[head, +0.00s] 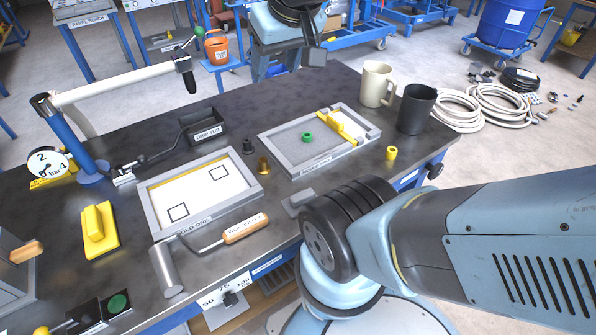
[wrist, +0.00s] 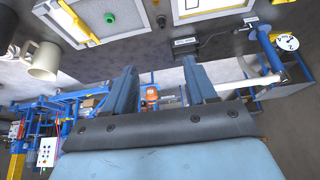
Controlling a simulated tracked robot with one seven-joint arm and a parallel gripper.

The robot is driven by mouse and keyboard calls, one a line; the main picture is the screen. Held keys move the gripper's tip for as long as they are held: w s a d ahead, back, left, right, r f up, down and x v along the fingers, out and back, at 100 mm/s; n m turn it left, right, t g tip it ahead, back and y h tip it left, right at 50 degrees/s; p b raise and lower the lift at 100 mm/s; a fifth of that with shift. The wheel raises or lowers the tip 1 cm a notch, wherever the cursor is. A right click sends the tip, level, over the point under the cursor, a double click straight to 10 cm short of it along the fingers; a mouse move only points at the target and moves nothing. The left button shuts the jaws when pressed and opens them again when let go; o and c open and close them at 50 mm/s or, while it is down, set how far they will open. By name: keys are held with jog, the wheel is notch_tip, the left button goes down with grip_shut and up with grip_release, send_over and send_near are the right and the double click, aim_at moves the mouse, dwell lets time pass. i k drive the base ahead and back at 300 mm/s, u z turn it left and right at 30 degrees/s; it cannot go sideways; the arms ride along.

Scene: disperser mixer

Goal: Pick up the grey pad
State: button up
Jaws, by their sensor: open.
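A small flat grey block (head: 296,202), which looks like the grey pad, lies on the dark bench top near its front edge. My own arm joint stands just to its right and hides part of it in the head view. I cannot make it out in the wrist view. My gripper (wrist: 160,68) shows in the wrist view with its two blue fingers spread apart and nothing between them. It is away from the grey block. I cannot clearly make out its fingers in the head view.
Around the block are a framed mould (head: 205,224), a wooden-handled tool (head: 245,229), a second framed tray (head: 267,146), brass and dark small parts, and a yellow ring (head: 391,153). A cream mug (head: 376,84) and a dark mug (head: 416,110) stand at right. A yellow handled float (head: 98,230) lies left.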

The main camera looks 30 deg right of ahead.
aim_at(292, 204)
jog(key=z, duration=1.15)
jog(key=k, duration=0.8)
jog(key=z, duration=0.4)
